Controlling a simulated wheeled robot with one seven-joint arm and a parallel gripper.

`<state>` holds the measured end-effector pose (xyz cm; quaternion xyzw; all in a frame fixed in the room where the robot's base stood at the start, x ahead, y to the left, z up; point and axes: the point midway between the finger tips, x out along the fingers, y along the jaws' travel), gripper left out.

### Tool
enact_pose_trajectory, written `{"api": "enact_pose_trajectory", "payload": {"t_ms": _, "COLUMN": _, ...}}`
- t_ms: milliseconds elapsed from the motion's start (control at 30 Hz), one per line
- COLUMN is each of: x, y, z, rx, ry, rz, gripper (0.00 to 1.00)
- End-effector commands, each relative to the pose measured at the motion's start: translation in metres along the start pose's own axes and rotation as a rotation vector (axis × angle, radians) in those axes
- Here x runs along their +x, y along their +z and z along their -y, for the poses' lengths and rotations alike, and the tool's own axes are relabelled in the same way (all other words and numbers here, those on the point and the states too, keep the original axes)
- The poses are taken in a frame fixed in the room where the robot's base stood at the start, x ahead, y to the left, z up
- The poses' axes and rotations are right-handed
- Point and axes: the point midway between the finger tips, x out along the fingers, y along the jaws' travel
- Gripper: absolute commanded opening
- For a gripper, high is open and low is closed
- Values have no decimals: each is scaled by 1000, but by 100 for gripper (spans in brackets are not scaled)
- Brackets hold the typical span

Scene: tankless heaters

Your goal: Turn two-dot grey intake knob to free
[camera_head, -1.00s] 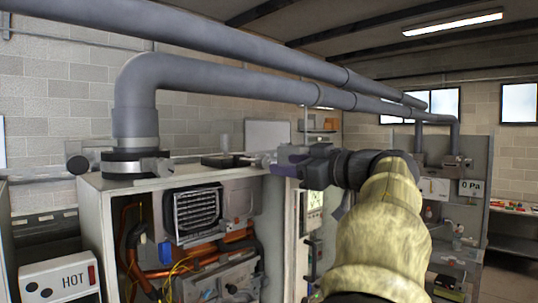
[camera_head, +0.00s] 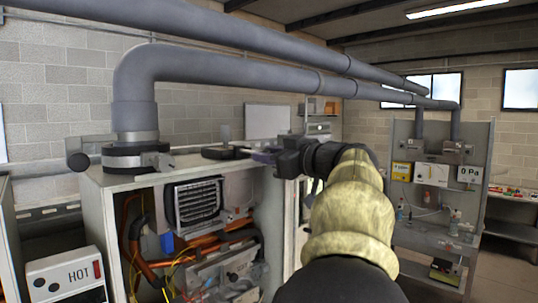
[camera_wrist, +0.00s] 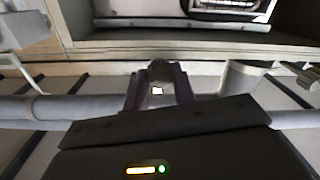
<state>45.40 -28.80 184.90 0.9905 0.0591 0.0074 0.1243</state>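My gripper (camera_head: 250,153) reaches left over the top of the open heater cabinet, close to a dark flat fitting (camera_head: 222,153) there. In the wrist view my gripper (camera_wrist: 158,82) has its two purple-grey fingers apart, with a small dark rounded piece (camera_wrist: 160,70) between their tips. It may be the intake knob; I see no dots on it. I cannot tell whether the fingers touch it.
Grey pipes (camera_head: 230,73) run above the cabinet (camera_head: 100,190), whose front is open on copper pipes and wires. A HOT box (camera_head: 65,276) stands at left. A grey panel with gauges (camera_head: 430,172) stands at right.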

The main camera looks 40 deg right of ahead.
Motion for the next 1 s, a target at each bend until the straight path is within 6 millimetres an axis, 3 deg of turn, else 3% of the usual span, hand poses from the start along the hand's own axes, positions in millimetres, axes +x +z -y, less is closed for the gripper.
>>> {"api": "enact_pose_trajectory", "payload": {"t_ms": 467, "x": 0, "y": 0, "z": 0, "rx": -87, "ry": -1, "rz": 4, "gripper": 3}}
{"api": "enact_pose_trajectory", "payload": {"t_ms": 1000, "x": 0, "y": 2, "z": 2, "rx": -518, "ry": -5, "rz": 21, "gripper": 4}}
